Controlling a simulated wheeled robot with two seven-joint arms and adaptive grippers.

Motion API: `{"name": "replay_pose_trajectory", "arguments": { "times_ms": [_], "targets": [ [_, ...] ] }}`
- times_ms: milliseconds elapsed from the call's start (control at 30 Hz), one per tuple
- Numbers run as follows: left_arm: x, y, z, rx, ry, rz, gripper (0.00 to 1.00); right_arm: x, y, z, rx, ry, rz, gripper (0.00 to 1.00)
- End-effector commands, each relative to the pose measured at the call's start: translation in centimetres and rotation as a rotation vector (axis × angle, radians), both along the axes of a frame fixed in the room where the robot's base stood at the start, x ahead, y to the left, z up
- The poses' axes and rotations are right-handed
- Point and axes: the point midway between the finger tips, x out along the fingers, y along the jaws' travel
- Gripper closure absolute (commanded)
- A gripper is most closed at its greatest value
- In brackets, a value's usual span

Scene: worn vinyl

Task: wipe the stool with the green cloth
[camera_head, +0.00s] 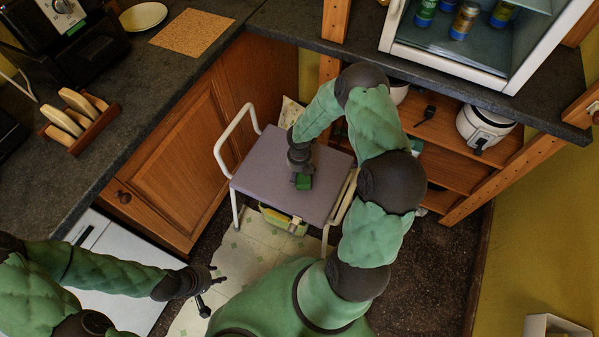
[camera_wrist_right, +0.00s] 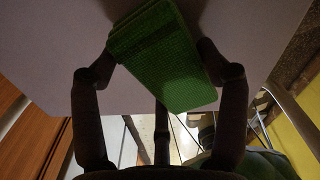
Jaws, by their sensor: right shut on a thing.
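The stool (camera_head: 258,165) has a flat mauve-grey seat and white tubular rails, and it stands in the middle of the head view. Its seat also fills the top of the right wrist view (camera_wrist_right: 50,40). The green cloth (camera_head: 303,182) is at my right gripper, over the middle of the seat. In the right wrist view the cloth (camera_wrist_right: 165,60) is a folded textured block between the fingers. My right gripper (camera_wrist_right: 155,62) is shut on it, close to the seat; I cannot tell whether the cloth touches it. My left gripper (camera_head: 208,291) is empty with fingers apart, low at the left, away from the stool.
A wooden cabinet (camera_head: 180,150) and dark counter (camera_head: 130,75) stand to the left of the stool. A shelf unit (camera_head: 455,165) with a white rice cooker (camera_head: 484,126) stands to the right. A glass-fronted case (camera_head: 470,45) is above it. Dark floor is open at lower right.

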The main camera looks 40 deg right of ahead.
Motion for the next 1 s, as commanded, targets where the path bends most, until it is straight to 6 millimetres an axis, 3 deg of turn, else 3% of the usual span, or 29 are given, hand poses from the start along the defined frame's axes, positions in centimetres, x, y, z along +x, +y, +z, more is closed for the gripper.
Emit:
{"name": "replay_pose_trajectory", "arguments": {
  "times_ms": [567,1000],
  "targets": [
    [0.0,0.0,0.3,0.0,0.0,0.0,0.6,0.2,0.1,0.0,-0.001,-0.001,-0.001,0.52],
    [0.0,0.0,0.7,0.0,0.0,0.0,0.6,3.2,2.1,0.0,-0.001,-0.001,0.001,0.52]
  ]
}}
